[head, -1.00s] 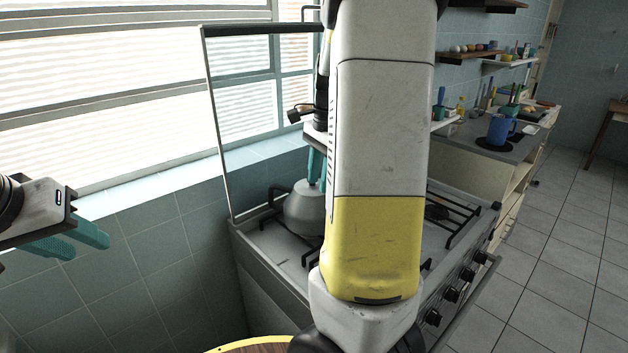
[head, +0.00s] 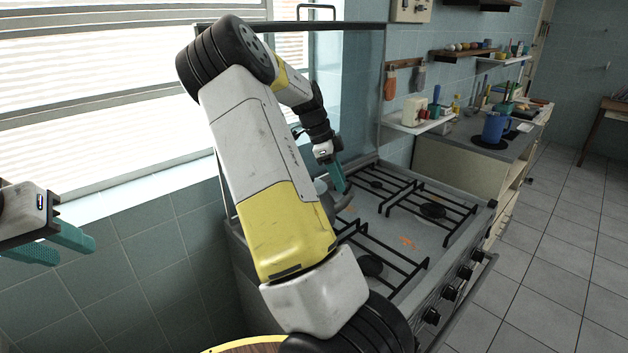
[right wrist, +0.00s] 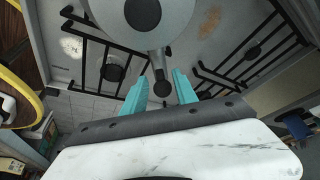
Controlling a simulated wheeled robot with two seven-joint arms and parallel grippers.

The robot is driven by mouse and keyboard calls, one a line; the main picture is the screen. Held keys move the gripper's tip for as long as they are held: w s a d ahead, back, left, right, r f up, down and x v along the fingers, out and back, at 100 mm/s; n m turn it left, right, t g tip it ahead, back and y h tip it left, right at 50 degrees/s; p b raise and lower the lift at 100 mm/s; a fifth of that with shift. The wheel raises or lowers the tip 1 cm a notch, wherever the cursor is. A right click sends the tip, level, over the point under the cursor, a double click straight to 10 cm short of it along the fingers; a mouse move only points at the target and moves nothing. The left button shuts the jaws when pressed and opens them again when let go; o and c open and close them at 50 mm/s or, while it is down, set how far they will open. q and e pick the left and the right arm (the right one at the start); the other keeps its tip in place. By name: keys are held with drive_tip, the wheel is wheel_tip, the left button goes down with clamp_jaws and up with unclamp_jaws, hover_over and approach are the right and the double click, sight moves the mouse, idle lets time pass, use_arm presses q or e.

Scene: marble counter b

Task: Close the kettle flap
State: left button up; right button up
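The grey metal kettle (head: 322,188) stands on the stove, mostly hidden behind my right arm in the head view. In the right wrist view the kettle (right wrist: 118,14) shows from above, with a round dark knob on its lid. Its spout points toward my right gripper (right wrist: 160,77) and ends in a dark piece (right wrist: 161,88), likely the flap; I cannot tell whether it is up or down. The gripper's teal fingers are apart, one on each side of the spout end. It also shows in the head view (head: 341,178). My left gripper (head: 74,252) is open and empty at the far left, away from the stove.
The stove (head: 405,230) has black burner grates, and its raised glass lid (head: 290,27) stands behind. A window and tiled wall are at left. A round, yellow-rimmed wooden top (head: 245,346) is at the bottom.

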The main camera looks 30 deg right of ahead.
drive_tip(key=shift+x, duration=1.05)
drive_tip(key=shift+c, duration=0.4)
